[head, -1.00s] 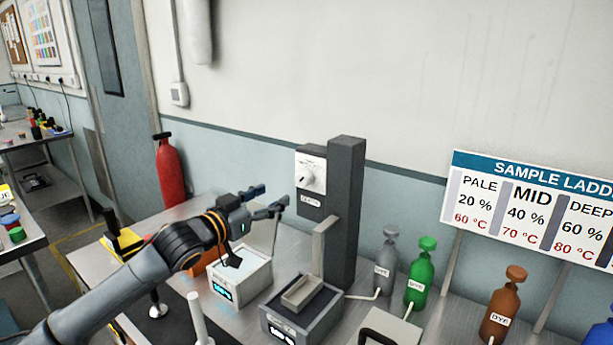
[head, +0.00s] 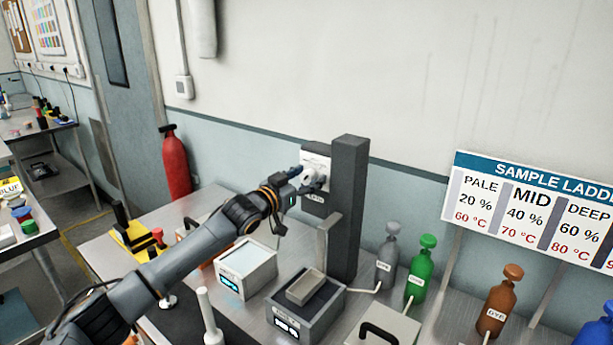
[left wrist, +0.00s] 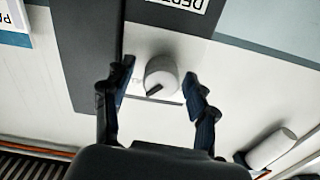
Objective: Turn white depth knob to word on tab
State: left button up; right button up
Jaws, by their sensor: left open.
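The white depth knob (head: 309,178) sits on a pale dial plate (head: 316,160) beside the dark upright column. In the left wrist view the knob (left wrist: 162,74) is a round white cylinder with a dark pointer mark toward the lower left of that picture. My left gripper (head: 308,176) is open at the knob. In the left wrist view its two fingers (left wrist: 160,80) stand on either side of the knob, with gaps visible. The dial lettering is mostly hidden. A white label reading DEPTH (left wrist: 182,4) is partly cut off. No word tab is clearly readable. My right gripper is out of view.
The dark column (head: 347,210) stands close beside the dial. Below are a white-topped box (head: 246,262) and a grey box with a tray (head: 304,303). Dye bottles (head: 420,268) and the sample ladder sign (head: 535,200) are to the right. A red extinguisher (head: 176,165) stands left.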

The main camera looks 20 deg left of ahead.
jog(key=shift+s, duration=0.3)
pick_arm(q)
jog(key=c, duration=1.1)
jog(key=shift+c, duration=0.2)
jog(key=shift+n, duration=0.4)
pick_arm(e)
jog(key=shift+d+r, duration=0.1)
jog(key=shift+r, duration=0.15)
pick_arm(q)
jog(key=shift+n+p, duration=0.55)
jog(key=shift+n, duration=0.05)
jog(key=n, duration=0.2)
jog(key=shift+a+n+p, duration=0.1)
jog(key=shift+n+p, duration=0.2)
jog(key=n, duration=0.5)
jog(key=shift+n, duration=0.3)
jog(key=n+p, duration=0.2)
jog(key=n, duration=0.3)
jog(key=shift+a+f+n, duration=0.1)
jog(key=shift+f+n, duration=0.05)
jog(key=shift+n, duration=0.15)
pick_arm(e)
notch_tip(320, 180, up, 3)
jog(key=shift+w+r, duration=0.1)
